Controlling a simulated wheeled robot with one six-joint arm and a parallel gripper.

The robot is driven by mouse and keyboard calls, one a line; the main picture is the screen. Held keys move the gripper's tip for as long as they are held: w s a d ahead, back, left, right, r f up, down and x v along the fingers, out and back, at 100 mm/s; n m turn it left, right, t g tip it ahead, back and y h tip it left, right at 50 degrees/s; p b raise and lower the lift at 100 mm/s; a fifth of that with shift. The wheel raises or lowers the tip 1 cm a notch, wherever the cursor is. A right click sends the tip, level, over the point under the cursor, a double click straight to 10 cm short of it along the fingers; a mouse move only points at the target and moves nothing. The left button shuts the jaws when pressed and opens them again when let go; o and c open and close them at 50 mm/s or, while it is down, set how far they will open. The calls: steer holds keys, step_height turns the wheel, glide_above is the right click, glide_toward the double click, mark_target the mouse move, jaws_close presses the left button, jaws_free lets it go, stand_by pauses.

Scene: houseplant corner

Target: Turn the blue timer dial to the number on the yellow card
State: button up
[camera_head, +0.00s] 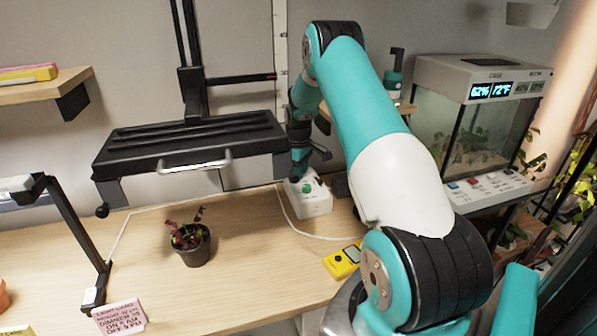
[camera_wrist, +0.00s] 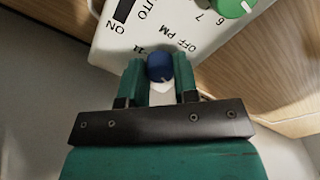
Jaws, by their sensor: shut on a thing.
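The blue timer dial (camera_wrist: 160,68) sits on the white timer box (camera_wrist: 108,48). My gripper (camera_wrist: 159,70) is shut on the dial, one teal finger on each side. A small pale mark shows on the dial; its exact reading is unclear. "OFF PM" and "11" are printed beside the dial. In the head view the timer box (camera_head: 318,207) stands on the bench, with the blue dial hidden behind my gripper (camera_head: 299,178). A yellow card (camera_head: 16,331) is cut off at the bottom left corner; no number on it is readable.
A green dial (camera_wrist: 232,7) is near the blue one. A potted plant (camera_head: 190,243), a yellow meter (camera_head: 342,262) and a pink note (camera_head: 119,317) are on the bench. A black lamp panel (camera_head: 180,150) hangs left of my arm; a glass tank (camera_head: 440,115) stands right.

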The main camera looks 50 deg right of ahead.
steer(key=shift+r+n, duration=0.1)
steer(key=shift+n, duration=2.2)
steer(key=o, duration=0.9)
steer(key=shift+o, duration=0.2)
